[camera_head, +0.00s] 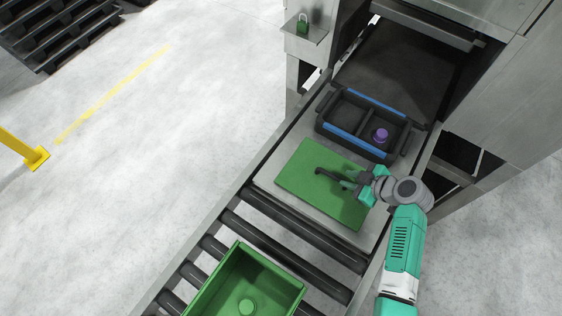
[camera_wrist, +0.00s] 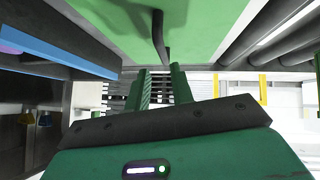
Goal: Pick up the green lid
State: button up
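The green lid (camera_head: 298,170) is a flat green panel lying on a grey plate on the conveyor. A dark bar-shaped handle (camera_head: 325,173) stands on it. My gripper (camera_head: 348,180) is low over the lid's right half, beside the handle. In the wrist view the lid (camera_wrist: 215,25) fills the top and the handle (camera_wrist: 158,38) lies just ahead of the fingertips, lined up with the gap between them. My gripper (camera_wrist: 160,72) is open, its two green fingers apart and nothing visible between them. Whether a finger touches the handle, I cannot tell.
A black crate with blue edges (camera_head: 362,98) stands behind the lid, a purple object (camera_head: 381,135) inside it. An open green bin (camera_head: 205,296) is in front on the dark rollers (camera_head: 283,238). A grey metal machine housing (camera_head: 500,110) rises at the right.

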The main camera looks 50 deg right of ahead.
aim_at(335, 177)
jog(key=shift+a+f, duration=0.15)
jog(key=shift+f, duration=0.15)
jog(key=shift+w+a+f, duration=0.15)
jog(key=shift+f, duration=0.15)
jog(key=x, duration=0.7)
jog(key=shift+w+r, duration=0.1)
grip_shut()
